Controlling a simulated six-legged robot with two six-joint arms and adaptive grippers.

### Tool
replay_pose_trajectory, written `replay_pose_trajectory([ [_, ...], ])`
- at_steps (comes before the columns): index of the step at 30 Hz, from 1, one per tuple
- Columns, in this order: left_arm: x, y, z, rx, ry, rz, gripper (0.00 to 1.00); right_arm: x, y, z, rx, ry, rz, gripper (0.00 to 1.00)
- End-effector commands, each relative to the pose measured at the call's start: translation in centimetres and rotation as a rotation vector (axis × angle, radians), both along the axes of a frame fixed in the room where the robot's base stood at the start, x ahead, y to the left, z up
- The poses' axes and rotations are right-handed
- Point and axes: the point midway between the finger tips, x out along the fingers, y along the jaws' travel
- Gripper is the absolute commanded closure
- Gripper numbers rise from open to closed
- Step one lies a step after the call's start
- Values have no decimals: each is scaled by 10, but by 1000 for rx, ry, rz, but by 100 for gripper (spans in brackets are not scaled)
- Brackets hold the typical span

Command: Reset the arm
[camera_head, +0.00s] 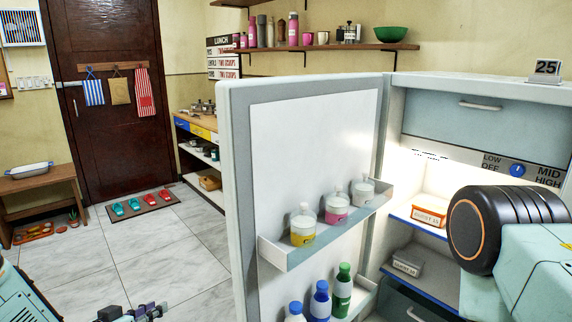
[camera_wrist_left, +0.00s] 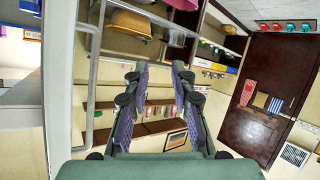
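My left gripper (camera_head: 133,313) shows only in part at the bottom edge of the head view, left of the open fridge door. In the left wrist view its two purple-padded fingers (camera_wrist_left: 161,72) stand apart with an empty gap between them, so it is open and holds nothing. Part of my right arm (camera_head: 507,228), a black joint and pale teal links, is in front of the fridge at the right of the head view. My right gripper is out of view.
The fridge door (camera_head: 310,130) stands open, with several bottles on its racks. Inside the fridge are an orange box (camera_head: 430,214) and a grey box (camera_head: 408,262). A wooden bench (camera_head: 40,186) stands far left.

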Motion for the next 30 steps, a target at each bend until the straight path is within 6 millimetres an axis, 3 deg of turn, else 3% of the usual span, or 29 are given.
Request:
replay_pose_trajectory([
  [1, -24, -14, -23, 4, 101, 22, 75, 0, 0, 0, 0, 0, 0, 27],
  [3, -58, -28, -50, 18, 233, 56, 75, 0, 0, 0, 0, 0, 0, 27],
  [5, -91, -39, -70, 34, 345, 79, 75, 0, 0, 0, 0, 0, 0, 27],
  [9, -174, -59, -104, 82, 597, 118, 75, 0, 0, 0, 0, 0, 0, 27],
  [13, -257, -71, -118, 139, 821, 143, 75, 0, 0, 0, 0, 0, 0, 27],
  [18, -350, -77, -115, 222, 1046, 167, 75, 0, 0, 0, 0, 0, 0, 27],
  [22, -389, -81, -109, 282, 1122, 127, 75, 0, 0, 0, 0, 0, 0, 27],
  [30, -394, -83, -112, 302, 1127, 102, 75, 0, 0, 0, 0, 0, 0, 27],
])
